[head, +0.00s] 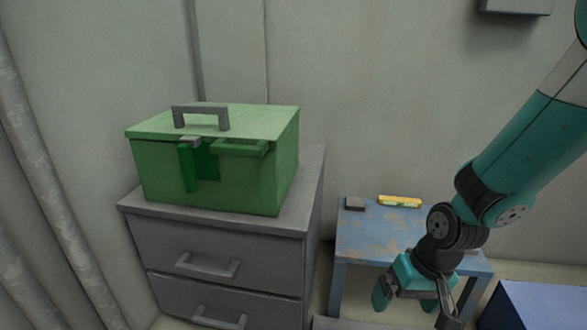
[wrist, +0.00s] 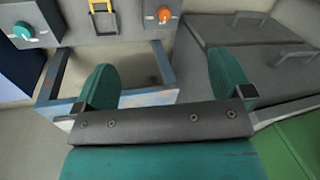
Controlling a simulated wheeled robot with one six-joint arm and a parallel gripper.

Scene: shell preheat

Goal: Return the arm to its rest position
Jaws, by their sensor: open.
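My gripper (head: 414,304) hangs at the lower right of the head view, pointing down, in front of the worn blue table. Its teal fingers stand well apart. In the wrist view my gripper (wrist: 166,82) is open, with nothing between the fingers. My arm comes down to it from the upper right of the head view. The gripper is to the right of the grey drawer cabinet (head: 225,248) and apart from it.
A green box (head: 215,160) with a grey handle stands on the cabinet. The blue table (head: 375,238) holds a small dark block (head: 355,204) and a yellow item (head: 400,201). The wrist view shows a teal knob (wrist: 24,31), an orange-marked knob (wrist: 164,15) and a yellow handle (wrist: 103,20).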

